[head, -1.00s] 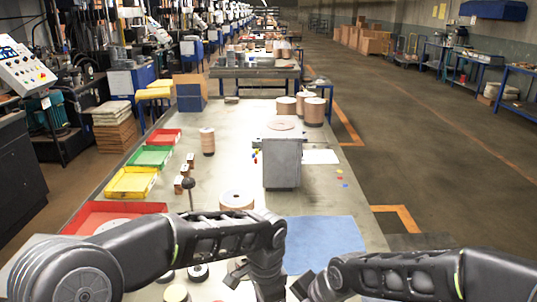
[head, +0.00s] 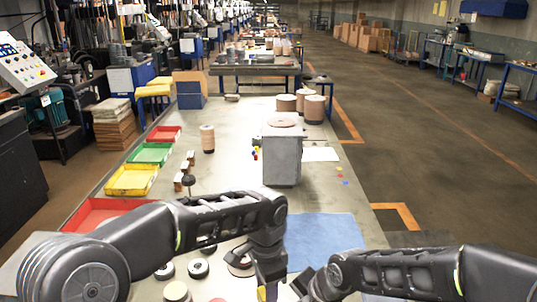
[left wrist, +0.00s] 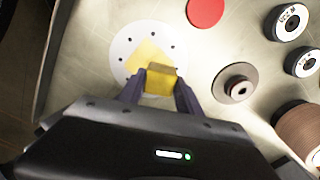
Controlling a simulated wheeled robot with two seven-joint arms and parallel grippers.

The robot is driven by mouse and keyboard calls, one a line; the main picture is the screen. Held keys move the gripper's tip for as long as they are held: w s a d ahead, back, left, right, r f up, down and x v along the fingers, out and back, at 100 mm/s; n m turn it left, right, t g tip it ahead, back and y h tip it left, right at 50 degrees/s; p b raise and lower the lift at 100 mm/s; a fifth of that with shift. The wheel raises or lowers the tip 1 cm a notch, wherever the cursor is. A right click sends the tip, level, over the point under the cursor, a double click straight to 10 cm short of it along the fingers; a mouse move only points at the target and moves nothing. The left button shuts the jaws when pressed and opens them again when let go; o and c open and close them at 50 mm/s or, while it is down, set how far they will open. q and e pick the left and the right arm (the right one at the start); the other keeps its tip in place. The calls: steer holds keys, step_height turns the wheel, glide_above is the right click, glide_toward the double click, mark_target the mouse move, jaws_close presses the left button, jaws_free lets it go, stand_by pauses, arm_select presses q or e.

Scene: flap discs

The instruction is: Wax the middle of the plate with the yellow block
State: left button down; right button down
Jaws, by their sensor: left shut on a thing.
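The yellow block (left wrist: 160,82) is held between the two fingers of my left gripper (left wrist: 160,92) in the left wrist view. A round white plate (left wrist: 122,48) with dark holes around its rim lies under and beyond the block. A yellow area (left wrist: 145,56) shows on the plate's middle, just beyond the block. I cannot tell whether the block touches the plate. In the head view my left gripper (head: 268,280) is low at the bottom middle, with a bit of yellow below it. My right gripper (head: 304,284) is close beside it, and its fingers are not clear.
A red disc (left wrist: 205,11), a grey disc (left wrist: 236,84) and black-and-white wheels (left wrist: 291,22) lie right of the plate. In the head view a blue mat (head: 325,238), a grey block-shaped stand (head: 282,162) and coloured trays (head: 131,180) are farther back.

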arm_select(q)
steer(key=shift+r, duration=2)
